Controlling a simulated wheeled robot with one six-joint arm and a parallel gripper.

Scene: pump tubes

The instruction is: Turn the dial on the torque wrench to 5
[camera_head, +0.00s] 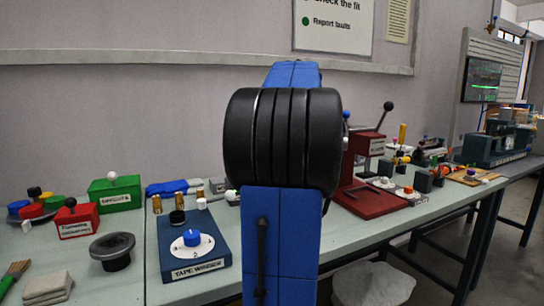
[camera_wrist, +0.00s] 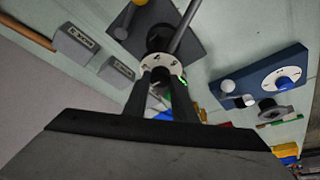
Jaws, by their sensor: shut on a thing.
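In the wrist view a round white dial face (camera_wrist: 172,62) with small dark marks sits on a dark base plate (camera_wrist: 190,45), beside a grey rod (camera_wrist: 185,25). I take this to be the torque wrench's dial, but no name on it can be read. My gripper (camera_wrist: 160,80) reaches to it from below in the picture, its two dark fingers shut on the dial's knob, which they mostly hide. The number it is set to cannot be read. In the head view my arm blocks sight of my gripper and this dial.
A dark blue "TAPE WINDER" box (camera_head: 205,262) with a blue knob (camera_head: 192,238) stands left of my arm; it also shows in the wrist view (camera_wrist: 248,80). A red lever press (camera_head: 375,200) stands to the right. Labelled grey blocks (camera_wrist: 75,45) lie near the dial.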

